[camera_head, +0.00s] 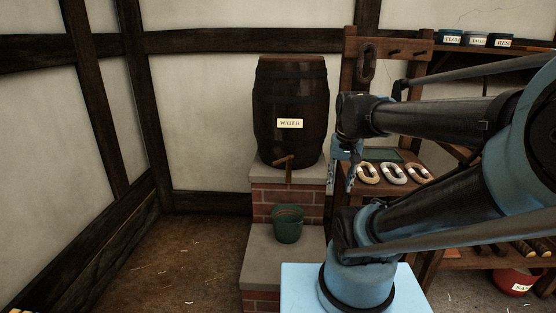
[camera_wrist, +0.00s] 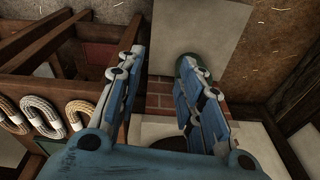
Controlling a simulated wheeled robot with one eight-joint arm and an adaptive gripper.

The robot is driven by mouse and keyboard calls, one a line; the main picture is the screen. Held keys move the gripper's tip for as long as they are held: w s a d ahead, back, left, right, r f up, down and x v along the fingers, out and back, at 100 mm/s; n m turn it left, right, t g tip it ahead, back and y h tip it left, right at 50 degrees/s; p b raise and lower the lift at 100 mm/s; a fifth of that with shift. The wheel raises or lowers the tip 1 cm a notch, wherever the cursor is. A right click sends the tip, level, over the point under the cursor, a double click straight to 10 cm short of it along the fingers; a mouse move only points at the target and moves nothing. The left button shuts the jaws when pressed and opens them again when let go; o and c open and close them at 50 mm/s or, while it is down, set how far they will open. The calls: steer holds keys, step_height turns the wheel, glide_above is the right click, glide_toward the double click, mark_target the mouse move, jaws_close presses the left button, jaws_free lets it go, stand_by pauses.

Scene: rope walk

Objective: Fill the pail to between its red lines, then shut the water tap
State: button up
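The green pail (camera_head: 288,229) stands upright on the lower stone step, below the tap. The brown tap (camera_head: 289,164) sticks out from the foot of the dark barrel (camera_head: 290,97) labelled WATER. No stream of water is visible under it. My gripper (camera_head: 341,178) is right of the barrel and tap, apart from both. In the wrist view my gripper (camera_wrist: 163,57) is open and empty, and part of the pail's green edge (camera_wrist: 205,62) shows behind the right finger.
The barrel stands on a brick pedestal with a stone top (camera_head: 312,180). A wooden rack (camera_head: 385,50) with rope coils (camera_head: 394,174) stands close to the right of my gripper. Jars (camera_head: 476,39) sit on a high shelf. The floor left of the step (camera_head: 190,260) is clear.

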steer(key=w+a+r+m, duration=0.2)
steer(key=w+a+r, duration=0.2)
steer(key=w+r, duration=0.15)
steer(key=w+a+r+m, duration=0.2)
steer(key=w+a+r, duration=0.2)
steer(key=w, duration=0.3)
steer(key=m+g, duration=0.2)
steer(key=m, duration=0.2)
glide_toward(278, 160)
step_height(278, 160, down, 9)
steer(key=shift+a+r, duration=0.1)
steer(key=shift+a, duration=0.05)
jaws_close()
